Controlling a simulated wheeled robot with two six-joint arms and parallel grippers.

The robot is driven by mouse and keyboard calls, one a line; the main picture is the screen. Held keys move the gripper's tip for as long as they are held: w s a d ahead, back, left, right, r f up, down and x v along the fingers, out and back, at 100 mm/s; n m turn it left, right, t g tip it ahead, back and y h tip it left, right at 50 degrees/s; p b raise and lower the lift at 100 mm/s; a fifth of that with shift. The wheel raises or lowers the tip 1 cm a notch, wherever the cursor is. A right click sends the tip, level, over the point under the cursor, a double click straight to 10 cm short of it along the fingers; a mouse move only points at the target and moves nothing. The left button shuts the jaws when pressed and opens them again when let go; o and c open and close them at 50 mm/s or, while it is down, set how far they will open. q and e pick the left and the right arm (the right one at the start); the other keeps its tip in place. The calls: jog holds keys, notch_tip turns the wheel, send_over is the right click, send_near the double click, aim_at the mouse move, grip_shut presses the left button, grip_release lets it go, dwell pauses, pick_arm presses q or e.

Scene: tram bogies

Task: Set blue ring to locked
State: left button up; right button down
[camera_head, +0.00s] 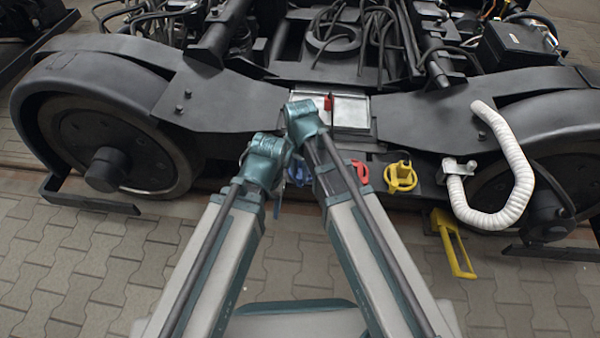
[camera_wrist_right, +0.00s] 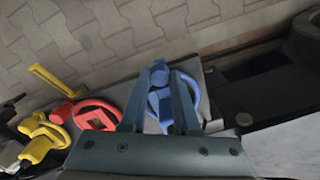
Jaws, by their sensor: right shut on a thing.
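The blue ring (camera_head: 300,172) sits low on the front of the bogie frame, partly hidden behind my arms in the head view. In the right wrist view the blue ring (camera_wrist_right: 196,100) is a round loop with a blue middle piece on a grey plate. My right gripper (camera_wrist_right: 167,78) has its two fingers around that middle piece, shut on it. Whether the ring stands at locked cannot be read. My left arm (camera_head: 262,160) ends beside the right one, and its gripper fingers cannot be made out.
A red ring (camera_head: 361,173) and a yellow ring (camera_head: 401,177) sit to the right of the blue one. A yellow handle (camera_head: 452,243) hangs lower, beside a white corrugated hose (camera_head: 520,180). A wheel (camera_head: 115,145) is at left. The paving in front is clear.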

pick_arm(q)
jog(key=shift+a, duration=0.3)
pick_arm(e)
jog(key=shift+w+a+m, duration=0.3)
jog(key=shift+a+m, duration=0.35)
jog(key=shift+m, duration=0.6)
jog(key=shift+w+a+m, duration=0.3)
jog(key=shift+a+m, duration=0.3)
jog(key=shift+m, duration=0.65)
jog(key=shift+w, duration=0.1)
jog(key=c, duration=0.6)
grip_release()
jog(key=shift+c, duration=0.2)
pick_arm(q)
jog(key=shift+r, duration=0.15)
pick_arm(e)
jog(key=shift+r, duration=0.15)
pick_arm(q)
notch_tip(320, 180, up, 14)
jog(key=p, duration=1.4)
jog(key=shift+f, duration=0.25)
pick_arm(e)
notch_tip(320, 180, up, 14)
jog(key=shift+f, duration=0.2)
pick_arm(q)
jog(key=shift+d, duration=0.1)
